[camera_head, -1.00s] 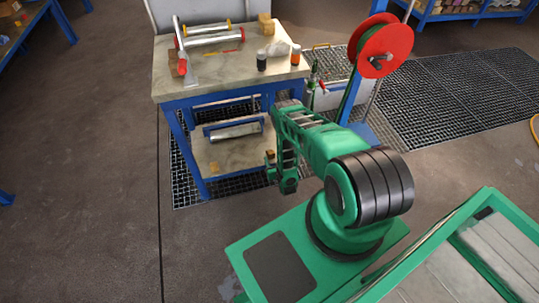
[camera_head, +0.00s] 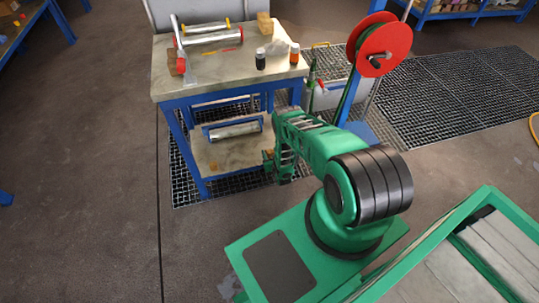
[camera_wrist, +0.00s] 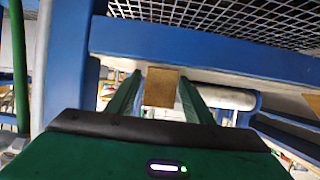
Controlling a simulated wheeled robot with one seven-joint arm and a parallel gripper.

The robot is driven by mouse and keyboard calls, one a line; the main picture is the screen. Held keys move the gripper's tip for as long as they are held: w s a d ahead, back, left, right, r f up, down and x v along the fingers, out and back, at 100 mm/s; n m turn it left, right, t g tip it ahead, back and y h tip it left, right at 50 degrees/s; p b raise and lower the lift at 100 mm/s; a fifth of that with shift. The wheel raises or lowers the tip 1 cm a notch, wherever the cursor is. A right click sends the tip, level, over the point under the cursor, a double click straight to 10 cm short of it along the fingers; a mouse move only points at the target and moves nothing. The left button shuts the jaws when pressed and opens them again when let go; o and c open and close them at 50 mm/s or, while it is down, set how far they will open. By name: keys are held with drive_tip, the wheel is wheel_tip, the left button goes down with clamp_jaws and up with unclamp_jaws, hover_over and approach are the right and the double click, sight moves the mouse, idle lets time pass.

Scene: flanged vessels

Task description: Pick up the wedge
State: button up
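A brown, wood-coloured block, which I take to be the wedge, sits between the fingertips in the wrist view (camera_wrist: 161,87). Both green fingers lie close along its sides, and my gripper (camera_wrist: 160,82) looks shut on it. In the head view my gripper (camera_head: 268,162) is low, at the right front of the workbench's lower shelf (camera_head: 225,150). There the block is tiny and partly hidden by the fingers. I cannot tell from these views whether it touches the shelf.
The blue-framed workbench (camera_head: 180,88) stands close to my arm. A blue beam (camera_wrist: 200,48) crosses the wrist view just beyond the fingers. A metal cylinder (camera_head: 235,130) lies on the lower shelf. A red hose reel (camera_head: 385,50) stands at right. Floor at left is clear.

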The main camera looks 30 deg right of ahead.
drive_tip(key=c, duration=0.8)
drive_tip(key=shift+o, duration=0.2)
